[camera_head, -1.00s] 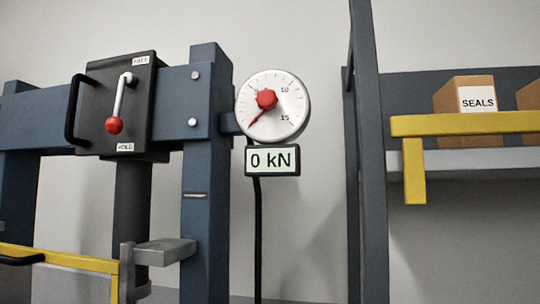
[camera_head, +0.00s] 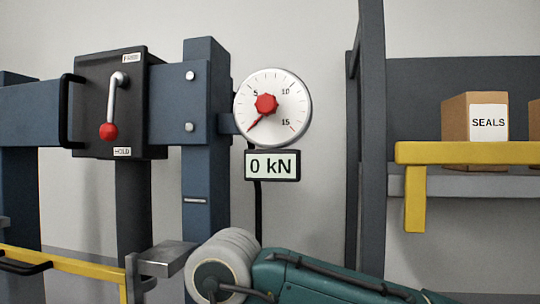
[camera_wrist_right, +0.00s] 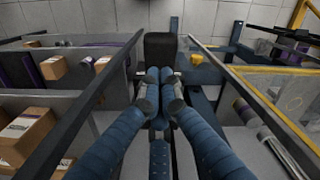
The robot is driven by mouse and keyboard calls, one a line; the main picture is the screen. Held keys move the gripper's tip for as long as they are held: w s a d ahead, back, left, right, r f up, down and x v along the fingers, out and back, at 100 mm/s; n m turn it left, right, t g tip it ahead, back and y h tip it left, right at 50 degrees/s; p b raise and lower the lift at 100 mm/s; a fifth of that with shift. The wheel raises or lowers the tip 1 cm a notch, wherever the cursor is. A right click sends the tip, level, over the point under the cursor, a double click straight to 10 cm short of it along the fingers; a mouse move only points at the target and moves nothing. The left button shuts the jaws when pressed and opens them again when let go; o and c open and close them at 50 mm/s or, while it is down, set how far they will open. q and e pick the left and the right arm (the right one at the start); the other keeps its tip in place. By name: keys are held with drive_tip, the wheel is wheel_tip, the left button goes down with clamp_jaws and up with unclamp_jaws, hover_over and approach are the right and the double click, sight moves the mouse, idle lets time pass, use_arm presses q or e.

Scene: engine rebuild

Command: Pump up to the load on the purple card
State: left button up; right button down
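The round white gauge (camera_head: 287,121) has a red hub and a needle pointing to the lower left. The display (camera_head: 272,165) under it reads 0 kN. On the dark valve box (camera_head: 92,100) of the blue press, the lever with a red knob (camera_head: 109,130) hangs down toward the HOLD label (camera_head: 122,152). I cannot make out a purple card or a pump handle in the head view. My right gripper (camera_wrist_right: 159,76) shows in the right wrist view, its blue fingers drawn together with nothing visible between them. My left gripper is not in view.
A yellow bar (camera_head: 75,261) crosses the lower left. The right wrist view shows cartons (camera_wrist_right: 27,130) on the left and a black block (camera_wrist_right: 160,47) beyond the fingertips.

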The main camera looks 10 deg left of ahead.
drive_tip(key=shift+f, duration=0.15)
drive_tip(key=shift+f+b, duration=0.9)
drive_tip(key=shift+f, duration=0.2)
wheel_tip(320, 180, down, 14)
drive_tip(key=f+b, duration=0.1)
drive_tip(key=b, duration=1)
wheel_tip(320, 180, up, 18)
drive_tip(key=p, duration=1.2)
drive_tip(key=shift+f, duration=0.3)
drive_tip(key=shift+f, duration=0.15)
